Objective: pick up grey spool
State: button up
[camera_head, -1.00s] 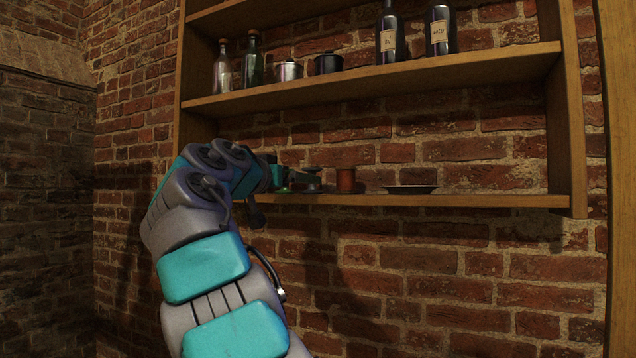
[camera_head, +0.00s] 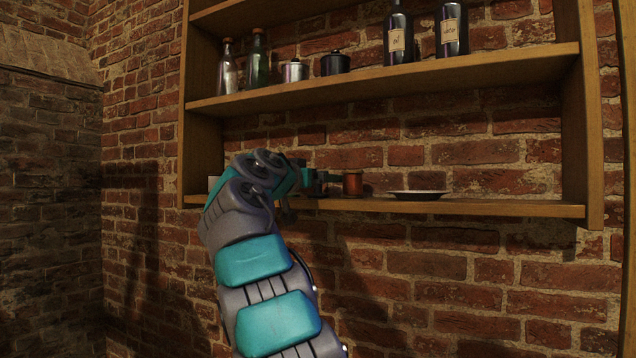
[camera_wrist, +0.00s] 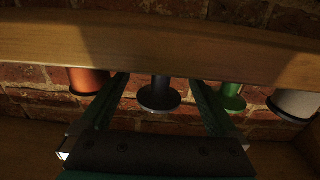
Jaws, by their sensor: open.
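The grey spool (camera_wrist: 160,94) is dark and shows in the wrist view, upside down, at the lower shelf board. In the head view I cannot make it out behind my arm. My gripper (camera_wrist: 158,82) is open, with one finger on each side of the grey spool in the picture. I see no contact, and I cannot tell how deep the spool sits between the fingers. In the head view my gripper (camera_head: 322,181) is at the lower shelf, just left of the copper-orange spool (camera_head: 352,184).
In the wrist view the orange spool (camera_wrist: 88,81) is left of the fingers; a green spool (camera_wrist: 232,97) and a white one (camera_wrist: 294,104) are right. A dark plate (camera_head: 418,195) lies on the lower shelf (camera_head: 500,208). The middle shelf (camera_head: 400,76) above holds bottles and small pots.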

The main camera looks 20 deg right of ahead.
jog(key=c, duration=1.4)
